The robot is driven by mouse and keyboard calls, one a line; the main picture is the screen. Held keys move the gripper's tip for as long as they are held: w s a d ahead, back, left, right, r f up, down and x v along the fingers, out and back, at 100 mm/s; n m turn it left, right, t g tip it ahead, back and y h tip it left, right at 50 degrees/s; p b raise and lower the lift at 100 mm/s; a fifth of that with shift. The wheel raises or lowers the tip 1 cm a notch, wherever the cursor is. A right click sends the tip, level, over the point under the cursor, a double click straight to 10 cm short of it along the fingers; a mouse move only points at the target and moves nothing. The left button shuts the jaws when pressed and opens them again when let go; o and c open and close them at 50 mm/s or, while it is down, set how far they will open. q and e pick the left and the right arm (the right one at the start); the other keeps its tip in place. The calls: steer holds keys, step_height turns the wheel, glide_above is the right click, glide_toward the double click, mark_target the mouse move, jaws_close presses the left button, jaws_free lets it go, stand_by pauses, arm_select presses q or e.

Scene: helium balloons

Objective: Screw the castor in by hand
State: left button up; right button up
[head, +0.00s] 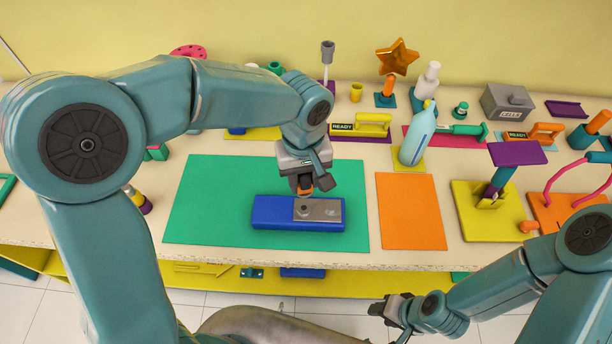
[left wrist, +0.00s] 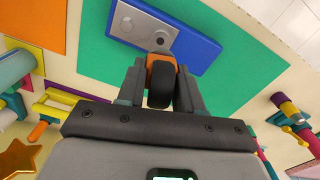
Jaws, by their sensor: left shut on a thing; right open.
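The castor (left wrist: 160,80), orange with a dark wheel, is held between the fingers of my left gripper (head: 304,186). The left gripper is shut on it, above the blue block (head: 268,214). A grey metal plate (head: 328,210) lies on the block's top and has a round socket at its left part in the head view. In the left wrist view the plate (left wrist: 135,22) shows beyond the castor, with the socket close to the castor's far end. I cannot tell if they touch. My right gripper (head: 385,308) is open and empty, low in front of the table.
The block rests on a green mat (head: 210,190); an orange mat (head: 410,215) lies to its right. A light-blue bottle (head: 418,135), a yellow READY tool (head: 365,124) and stands line the back. A yellow shelf (head: 400,284) runs below the table's front edge.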

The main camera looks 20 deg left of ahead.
arm_select(q)
step_height(320, 180, down, 6)
steer(key=b, duration=0.5)
steer(key=shift+f, duration=0.1)
steer(key=shift+a+f+b, duration=0.1)
steer(key=shift+f+b, duration=0.3)
steer(key=shift+b, duration=0.05)
steer(key=shift+b, duration=0.3)
stand_by(0.9)
steer(key=shift+f, duration=0.2)
